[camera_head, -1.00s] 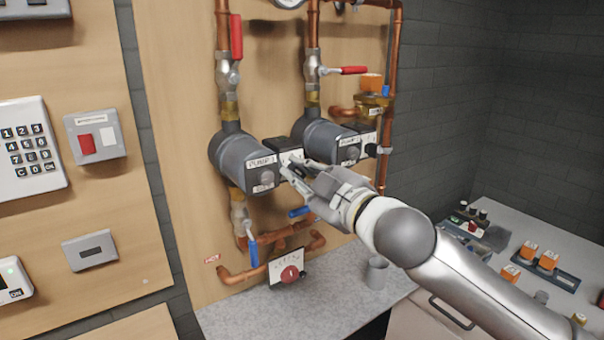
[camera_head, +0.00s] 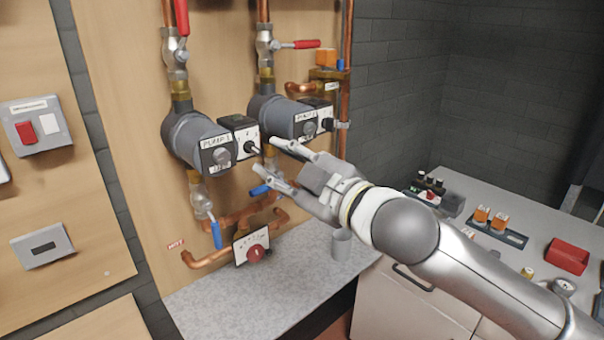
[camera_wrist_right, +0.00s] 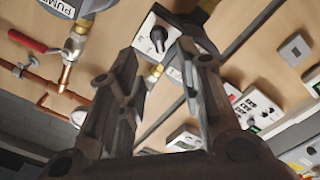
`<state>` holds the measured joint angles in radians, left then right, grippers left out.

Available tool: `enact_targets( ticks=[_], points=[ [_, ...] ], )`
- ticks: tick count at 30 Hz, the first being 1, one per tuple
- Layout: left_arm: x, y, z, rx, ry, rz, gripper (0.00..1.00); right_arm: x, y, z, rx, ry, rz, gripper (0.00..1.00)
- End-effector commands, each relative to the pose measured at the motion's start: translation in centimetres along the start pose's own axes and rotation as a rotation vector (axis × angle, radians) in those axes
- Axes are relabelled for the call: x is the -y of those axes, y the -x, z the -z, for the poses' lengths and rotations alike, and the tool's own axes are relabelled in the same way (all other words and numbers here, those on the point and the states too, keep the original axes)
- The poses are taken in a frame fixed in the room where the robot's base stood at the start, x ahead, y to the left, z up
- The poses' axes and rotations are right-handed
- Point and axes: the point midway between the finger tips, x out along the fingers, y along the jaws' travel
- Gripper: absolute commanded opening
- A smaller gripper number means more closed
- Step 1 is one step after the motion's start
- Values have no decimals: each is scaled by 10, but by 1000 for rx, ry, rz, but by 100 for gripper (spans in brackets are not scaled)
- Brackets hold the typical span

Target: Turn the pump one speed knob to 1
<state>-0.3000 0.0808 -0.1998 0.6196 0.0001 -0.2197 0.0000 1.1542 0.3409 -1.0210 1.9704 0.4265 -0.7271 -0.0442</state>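Pump one (camera_head: 192,138) is a grey cylinder labelled "PUMP 1" on the wooden board. Its speed box (camera_head: 238,126) has a white face with a black knob (camera_head: 250,147). In the right wrist view the black knob (camera_wrist_right: 158,37) shows on its white plate, beyond and between the fingers. Which number it points at is too small to read. My right gripper (camera_head: 265,155) is open and empty, just right of the knob and apart from it. Its fingers also show spread in the right wrist view (camera_wrist_right: 158,60). My left gripper is not in view.
Pump two (camera_head: 285,118) sits just right of pump one. A red-handled valve (camera_head: 298,44) and copper pipes surround the pumps. A red dial (camera_head: 256,252) and a grey cup (camera_head: 342,244) are below, near the counter (camera_head: 250,300). Blue valve handles (camera_head: 216,233) stick out under pump one.

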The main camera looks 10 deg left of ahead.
Motion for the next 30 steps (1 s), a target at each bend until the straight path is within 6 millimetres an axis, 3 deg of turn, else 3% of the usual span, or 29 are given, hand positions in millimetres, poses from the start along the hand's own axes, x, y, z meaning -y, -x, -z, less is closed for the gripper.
enact_targets(
  ticks=[3, 9, 23, 26, 29, 30],
  points=[
    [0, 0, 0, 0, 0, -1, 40, 0, 24, -1, 0, 1, -1, 33],
    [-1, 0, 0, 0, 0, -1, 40, 0, 49, 0, 0, -1, -1, 33],
    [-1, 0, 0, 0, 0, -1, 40, 0, 56, -2, 2, -3, -1, 33],
    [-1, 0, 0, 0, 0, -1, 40, -4, 50, -18, 24, -37, -15, 33],
    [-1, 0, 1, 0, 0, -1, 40, -10, 37, -61, 76, -119, -51, 33],
    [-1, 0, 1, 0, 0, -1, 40, -12, 31, -87, 109, -163, -70, 33]
  ],
)
